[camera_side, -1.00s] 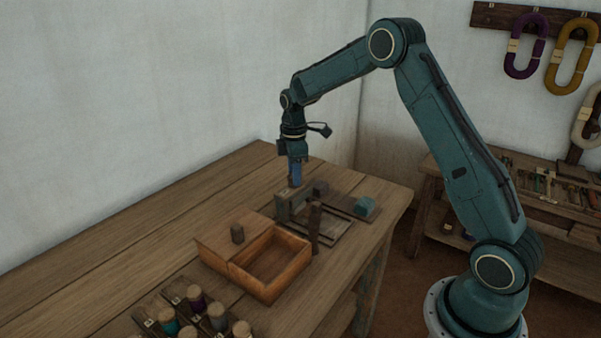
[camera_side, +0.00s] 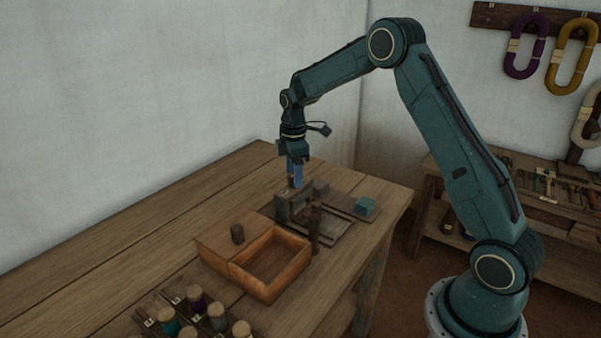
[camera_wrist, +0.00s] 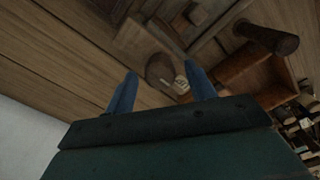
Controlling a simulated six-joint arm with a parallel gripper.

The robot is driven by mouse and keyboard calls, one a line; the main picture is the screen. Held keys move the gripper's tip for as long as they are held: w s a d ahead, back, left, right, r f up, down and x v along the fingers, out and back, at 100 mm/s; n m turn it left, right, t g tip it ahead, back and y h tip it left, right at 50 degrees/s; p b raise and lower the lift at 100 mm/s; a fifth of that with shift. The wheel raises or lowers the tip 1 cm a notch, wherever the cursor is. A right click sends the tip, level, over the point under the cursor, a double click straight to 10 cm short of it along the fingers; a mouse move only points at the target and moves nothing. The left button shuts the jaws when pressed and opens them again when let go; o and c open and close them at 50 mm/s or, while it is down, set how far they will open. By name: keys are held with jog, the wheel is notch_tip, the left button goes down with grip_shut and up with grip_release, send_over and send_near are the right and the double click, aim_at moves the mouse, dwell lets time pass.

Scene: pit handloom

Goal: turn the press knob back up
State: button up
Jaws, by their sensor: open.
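The press (camera_side: 298,207) is a small wooden frame near the far right part of the bench. Its press knob (camera_wrist: 159,70) shows in the wrist view as a dark rounded piece, with a pale marked tag (camera_wrist: 181,84) beside it. My gripper (camera_side: 295,185) points straight down over the press, with its blue fingers low at the press top. In the wrist view my gripper (camera_wrist: 163,80) is open, one finger on either side of the knob, with gaps visible. I cannot tell contact or height from there. In the side view the fingers mostly hide the knob.
A dark upright post (camera_side: 314,228) stands close to the press. An open wooden box (camera_side: 283,288) with a knobbed lid section is in front. Several spools (camera_side: 217,316) stand at the front. The bench's left side is clear.

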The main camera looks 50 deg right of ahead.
notch_tip(320, 180, up, 14)
dwell(0.8)
jog(key=s+a+r+m+t, duration=0.25)
jog(key=s+a+r, duration=0.2)
jog(key=s, duration=0.35)
jog(key=s+a+r+m+t, duration=0.1)
jog(key=s+a+r+m, duration=0.3)
jog(key=s, duration=0.4)
jog(key=s+a+f+m+t, duration=0.1)
jog(key=s+a+f+m, duration=0.1)
jog(key=s, duration=0.6)
jog(key=s+a+f+m+t, duration=0.1)
jog(key=s+a, duration=0.3)
jog(key=s, duration=0.4)
jog(key=shift+s+f+m, duration=0.4)
jog(key=shift+f+m, duration=0.35)
